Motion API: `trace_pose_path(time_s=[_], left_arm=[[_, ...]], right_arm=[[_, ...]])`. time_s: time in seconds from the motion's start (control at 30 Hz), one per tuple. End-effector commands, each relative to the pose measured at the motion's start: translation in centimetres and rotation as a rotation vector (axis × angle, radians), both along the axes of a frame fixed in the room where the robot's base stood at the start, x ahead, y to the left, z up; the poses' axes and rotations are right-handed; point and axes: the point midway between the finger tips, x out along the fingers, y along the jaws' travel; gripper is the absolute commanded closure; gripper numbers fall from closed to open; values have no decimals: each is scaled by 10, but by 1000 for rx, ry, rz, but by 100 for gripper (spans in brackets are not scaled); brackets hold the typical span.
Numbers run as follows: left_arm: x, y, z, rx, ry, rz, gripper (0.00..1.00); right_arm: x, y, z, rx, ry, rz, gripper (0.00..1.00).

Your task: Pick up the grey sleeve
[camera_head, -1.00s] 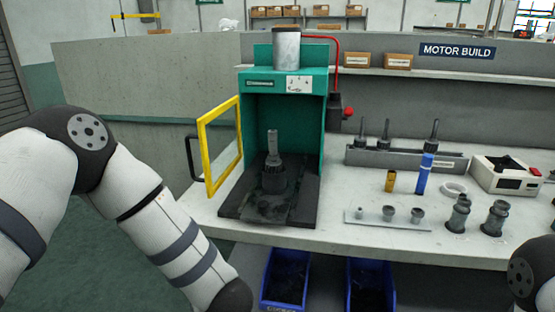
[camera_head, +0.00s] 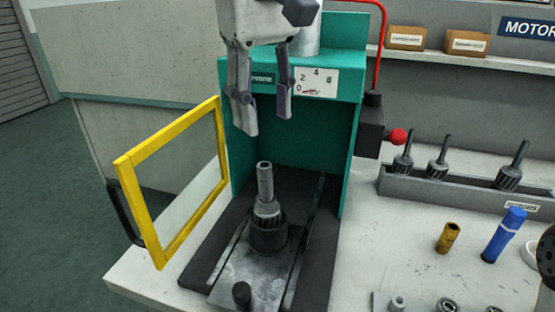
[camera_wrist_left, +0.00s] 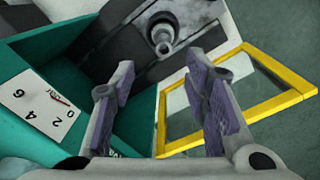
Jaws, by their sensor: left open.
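I cannot tell for certain where sleeve ends and shaft begins. In the left wrist view the grey cylinder (camera_wrist_left: 163,35) shows nearly end-on, beyond the fingertips. My left gripper (camera_head: 265,122) is open and empty, fingers pointing down, above the cylinder and in front of the press head. Its spread fingers also show in the left wrist view (camera_wrist_left: 160,75). My right gripper is not in view.
The press's yellow-framed door (camera_head: 170,180) stands open at left. A red-knobbed box (camera_head: 371,125) is on the press's right. A motor rack (camera_head: 450,187), a brass piece (camera_head: 448,237) and a blue cylinder (camera_head: 503,236) are at right. Bench between press and brass piece is clear.

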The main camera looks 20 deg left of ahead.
Motion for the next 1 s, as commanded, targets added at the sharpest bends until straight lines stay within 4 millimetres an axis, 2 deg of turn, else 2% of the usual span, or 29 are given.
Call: trace_pose_path(time_s=[0.1,0.2,0.33,0.53,0.63,0.83,0.87,1.0], left_arm=[[1,0,-28,3,3,-1,58],[2,0,-48,2,2,0,58],[3,0,-63,2,1,1,58],[12,4,-100,3,1,1,58],[12,3,-110,2,0,1,58],[13,3,-111,2,-1,1,58],[13,3,-111,2,-1,1,63],[13,3,-111,2,-1,1,94]], right_arm=[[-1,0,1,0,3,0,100],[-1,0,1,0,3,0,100],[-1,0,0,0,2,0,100],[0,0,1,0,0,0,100],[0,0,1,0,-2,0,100],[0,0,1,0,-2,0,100],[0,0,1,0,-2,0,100],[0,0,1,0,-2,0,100]])
